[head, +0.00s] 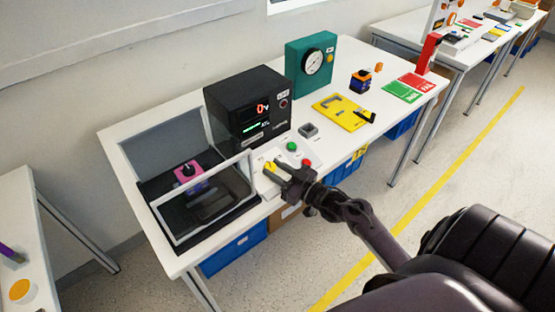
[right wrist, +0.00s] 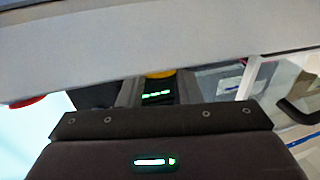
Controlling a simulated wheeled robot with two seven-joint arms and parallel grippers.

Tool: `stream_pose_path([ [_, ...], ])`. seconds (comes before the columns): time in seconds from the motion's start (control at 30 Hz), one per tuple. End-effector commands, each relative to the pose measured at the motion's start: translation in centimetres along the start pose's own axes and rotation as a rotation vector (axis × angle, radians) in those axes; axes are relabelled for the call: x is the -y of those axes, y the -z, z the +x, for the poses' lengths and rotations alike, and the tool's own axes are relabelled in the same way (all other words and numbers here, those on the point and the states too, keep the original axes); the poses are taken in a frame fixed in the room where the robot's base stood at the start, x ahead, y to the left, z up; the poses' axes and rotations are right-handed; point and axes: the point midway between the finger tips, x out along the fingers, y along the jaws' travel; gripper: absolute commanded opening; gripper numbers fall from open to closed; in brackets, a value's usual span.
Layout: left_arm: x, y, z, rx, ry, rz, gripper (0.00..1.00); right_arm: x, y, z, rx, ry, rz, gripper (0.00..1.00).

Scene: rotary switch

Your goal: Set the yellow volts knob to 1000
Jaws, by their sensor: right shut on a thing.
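The yellow volts knob (head: 270,165) sits on a white control panel (head: 316,157) at the table's front edge, in front of a black meter box (head: 225,113). My right gripper (head: 274,172) is at the knob and shut on it, its fingers hiding part of it. In the right wrist view a small piece of yellow (right wrist: 158,74) shows at the fingers. The knob's pointer and scale cannot be read. The box's display (head: 262,108) shows a red 0 V with a green bar under it. My left gripper is not in view.
A green button (head: 292,146) and a red button (head: 307,163) are close to my right gripper. A clear-walled enclosure (head: 212,206) with a pink device (head: 187,178) stands to the left. A teal gauge box (head: 298,66) stands behind.

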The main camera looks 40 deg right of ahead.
Motion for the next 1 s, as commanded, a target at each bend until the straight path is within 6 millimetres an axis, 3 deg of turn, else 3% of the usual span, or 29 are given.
stream_pose_path([
  [0.03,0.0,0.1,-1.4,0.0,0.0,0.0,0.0,0.3,0.6,0.0,-0.002,-0.045,0.021,0.09],
  [0.3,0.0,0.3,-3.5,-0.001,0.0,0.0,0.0,0.9,0.2,0.1,-0.015,-0.278,0.082,0.09],
  [0.6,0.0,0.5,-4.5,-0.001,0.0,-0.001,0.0,1.2,0.1,0.3,-0.028,-0.464,0.129,0.09],
  [1.0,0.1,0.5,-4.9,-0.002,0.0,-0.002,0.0,1.3,0.0,0.4,-0.032,-0.559,0.151,0.09],
])
